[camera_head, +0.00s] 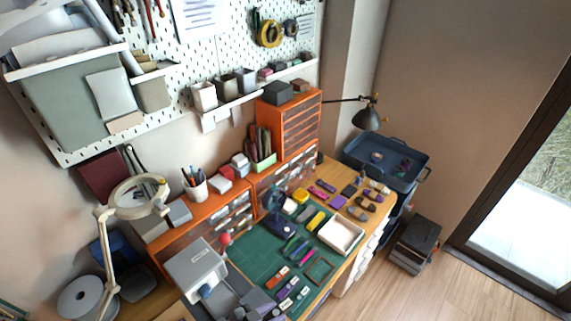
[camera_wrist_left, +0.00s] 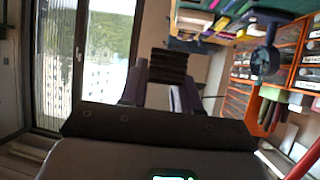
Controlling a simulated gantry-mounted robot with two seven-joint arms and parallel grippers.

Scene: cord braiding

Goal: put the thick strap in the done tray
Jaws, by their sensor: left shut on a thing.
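My left gripper (camera_head: 260,302) comes in from the left at the bottom of the head view, low by the front left of the green mat. In the left wrist view its two fingers (camera_wrist_left: 160,92) are shut on a dark brown, ridged piece (camera_wrist_left: 168,66), which looks like the thick strap. The strap cannot be made out in the gripper in the head view. A shallow white tray (camera_head: 341,235) sits at the mat's right end and looks empty; I cannot tell whether it is the done tray. My right gripper is not in view.
A dark braiding stand with a round disc (camera_head: 275,200) stands at the back of the green mat (camera_head: 252,255). Several small coloured pieces lie on the mat. Orange drawers (camera_head: 290,125) line the wall. A blue tray (camera_head: 385,163) stands beyond the table, to the right.

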